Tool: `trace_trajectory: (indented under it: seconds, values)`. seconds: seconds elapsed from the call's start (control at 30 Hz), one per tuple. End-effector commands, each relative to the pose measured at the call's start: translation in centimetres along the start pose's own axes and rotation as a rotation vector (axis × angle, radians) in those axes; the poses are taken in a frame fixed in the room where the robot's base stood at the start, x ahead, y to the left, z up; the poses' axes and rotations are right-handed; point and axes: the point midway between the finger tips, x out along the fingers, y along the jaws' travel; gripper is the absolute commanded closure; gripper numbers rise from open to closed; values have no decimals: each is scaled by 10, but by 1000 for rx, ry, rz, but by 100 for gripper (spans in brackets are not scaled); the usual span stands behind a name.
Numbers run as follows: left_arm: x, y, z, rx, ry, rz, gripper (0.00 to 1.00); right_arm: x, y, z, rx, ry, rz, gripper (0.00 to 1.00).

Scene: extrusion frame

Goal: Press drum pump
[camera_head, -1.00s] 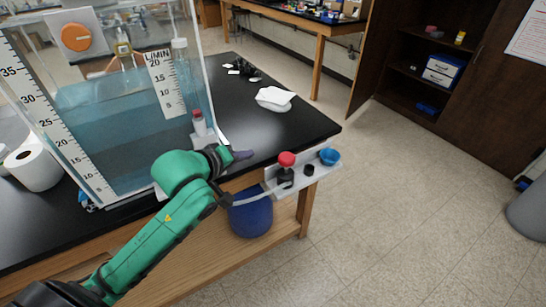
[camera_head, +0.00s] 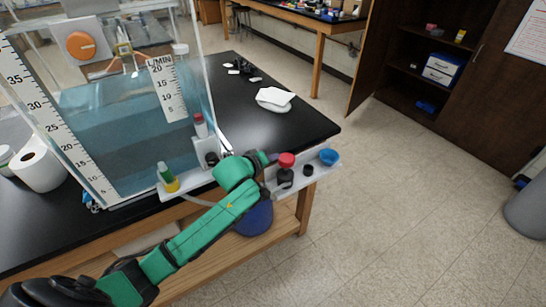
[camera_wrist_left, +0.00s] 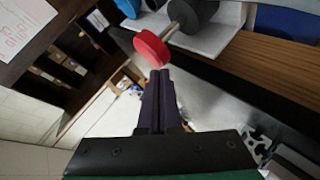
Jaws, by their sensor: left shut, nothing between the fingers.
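The drum pump has a red round knob (camera_head: 287,159) on a dark body (camera_head: 285,175) and stands on a pale shelf at the table's front edge. The blue drum (camera_head: 255,217) is below, partly hidden by my arm. My left gripper (camera_head: 271,157) is beside the knob, to its left in the head view. In the left wrist view its dark purple fingers (camera_wrist_left: 159,76) are shut and empty, with tips close to the red knob (camera_wrist_left: 151,48). I cannot tell whether they touch it. My right gripper is not in view.
A blue funnel (camera_head: 329,157) and a black cap (camera_head: 308,170) sit on the shelf beside the pump. A water tank (camera_head: 120,125) stands left on the black table (camera_head: 236,118).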

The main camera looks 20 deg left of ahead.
Motion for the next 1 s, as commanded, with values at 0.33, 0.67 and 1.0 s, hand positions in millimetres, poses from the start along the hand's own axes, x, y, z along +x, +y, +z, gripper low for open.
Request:
trace_trajectory:
  seconds: [0.33,0.67,1.0]
  values:
    - [2,-1,3,0,0,0,100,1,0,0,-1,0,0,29]
    - [26,-36,27,-4,-2,-1,100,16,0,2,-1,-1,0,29]
    - [27,-37,28,-1,-3,-1,100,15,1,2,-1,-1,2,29]
